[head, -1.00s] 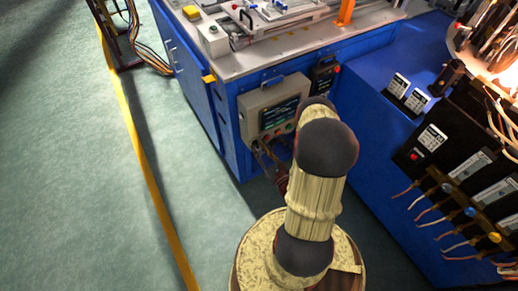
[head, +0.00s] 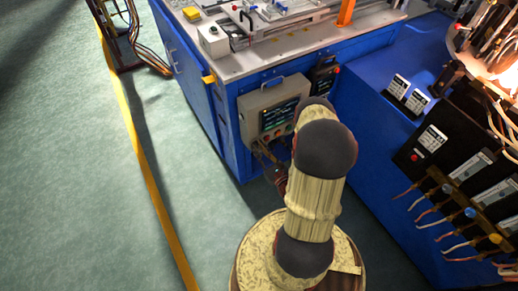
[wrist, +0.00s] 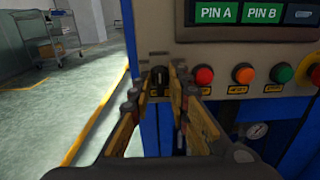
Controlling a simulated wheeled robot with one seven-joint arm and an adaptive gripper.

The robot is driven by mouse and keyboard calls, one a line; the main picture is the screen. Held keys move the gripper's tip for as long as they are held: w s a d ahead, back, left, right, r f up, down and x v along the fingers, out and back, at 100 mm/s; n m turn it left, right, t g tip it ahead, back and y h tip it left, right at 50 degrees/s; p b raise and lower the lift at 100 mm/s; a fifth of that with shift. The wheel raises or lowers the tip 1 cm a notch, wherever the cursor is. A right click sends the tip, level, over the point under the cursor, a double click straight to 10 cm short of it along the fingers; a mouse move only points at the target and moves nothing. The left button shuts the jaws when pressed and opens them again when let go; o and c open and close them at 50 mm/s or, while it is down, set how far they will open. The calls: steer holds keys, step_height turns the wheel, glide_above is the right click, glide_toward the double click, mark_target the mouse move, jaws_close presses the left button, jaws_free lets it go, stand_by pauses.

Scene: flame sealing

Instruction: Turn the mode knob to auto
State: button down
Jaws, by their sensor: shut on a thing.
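The control box (head: 252,105), a beige panel with a dark screen, is mounted on the front of the blue workbench. In the wrist view its lower face (wrist: 225,60) fills the upper right. The black mode knob (wrist: 157,82) sits at the panel's left end, left of a red button (wrist: 204,75). My gripper (wrist: 164,84) has its two fingers on either side of the knob and is shut on it. The fingers hide the knob's sides, and I cannot read its label or setting. In the head view the gripper (head: 268,150) is small and dark below the box.
An orange button (wrist: 244,73), a green button (wrist: 281,73) and a red-and-yellow button at the right edge line the panel. A gauge (wrist: 257,131) sits below. Blue cabinets with wired black units (head: 440,150) stand right. Open green floor lies left.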

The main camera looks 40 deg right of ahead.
steer(key=shift+m, duration=0.4)
steer(key=m, duration=0.3)
steer(key=shift+m+p, duration=0.3)
steer(key=shift+p, duration=0.1)
steer(key=shift+s+d+f+m, duration=0.1)
steer(key=shift+m, duration=2.1)
steer(key=c, duration=1.9)
jaws_free()
steer(key=shift+v, duration=3.7)
